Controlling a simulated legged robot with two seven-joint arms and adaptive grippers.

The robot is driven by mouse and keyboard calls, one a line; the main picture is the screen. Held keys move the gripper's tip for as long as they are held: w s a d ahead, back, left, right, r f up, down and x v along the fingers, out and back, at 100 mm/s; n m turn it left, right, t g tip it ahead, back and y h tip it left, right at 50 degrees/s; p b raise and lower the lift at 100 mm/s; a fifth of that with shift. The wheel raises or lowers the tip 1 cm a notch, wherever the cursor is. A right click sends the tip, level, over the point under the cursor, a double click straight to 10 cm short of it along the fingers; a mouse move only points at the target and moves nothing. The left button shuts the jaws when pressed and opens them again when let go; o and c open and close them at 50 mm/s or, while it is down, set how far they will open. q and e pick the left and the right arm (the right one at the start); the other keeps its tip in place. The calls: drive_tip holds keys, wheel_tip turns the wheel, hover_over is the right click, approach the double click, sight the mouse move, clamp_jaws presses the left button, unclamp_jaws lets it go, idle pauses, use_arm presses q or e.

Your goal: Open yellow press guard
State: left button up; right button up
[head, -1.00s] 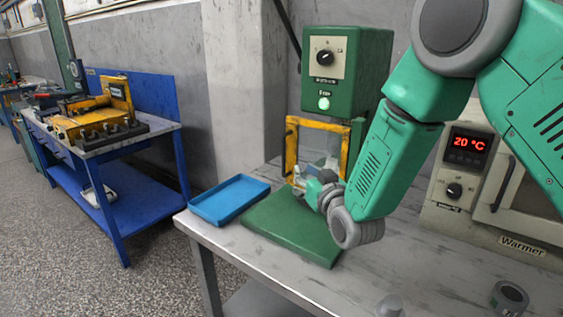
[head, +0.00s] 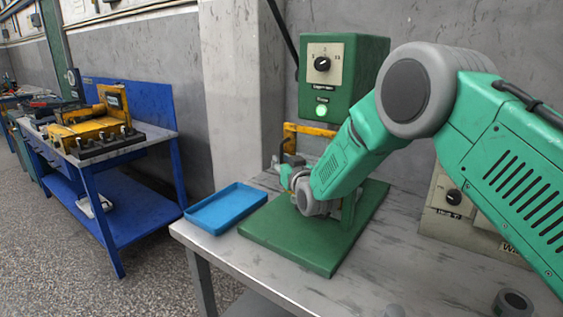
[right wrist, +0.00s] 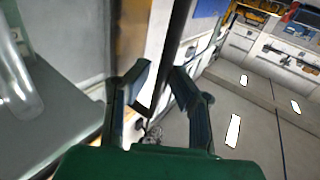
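The yellow press guard (head: 308,128) is a frame on the front of the green press (head: 343,75). In the head view I see its top bar and part of its left post; its lower part is hidden by my right arm and gripper. My right gripper (head: 284,172) is at the guard's lower left. In the right wrist view, the two fingers of the right gripper (right wrist: 163,72) are apart. A dark bar (right wrist: 178,35) runs between them, close to the right finger, with a light gap by the left finger. My left gripper is not in view.
A blue tray (head: 226,206) lies left of the green press base (head: 300,235) on the grey table (head: 215,250). The warmer (head: 450,220) at right is mostly behind my right arm. A blue workbench (head: 150,208) stands at left across open floor.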

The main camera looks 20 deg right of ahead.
drive_tip(key=shift+w, duration=0.25)
drive_tip(key=shift+a, duration=0.1)
clamp_jaws()
drive_tip(key=shift+s, duration=0.1)
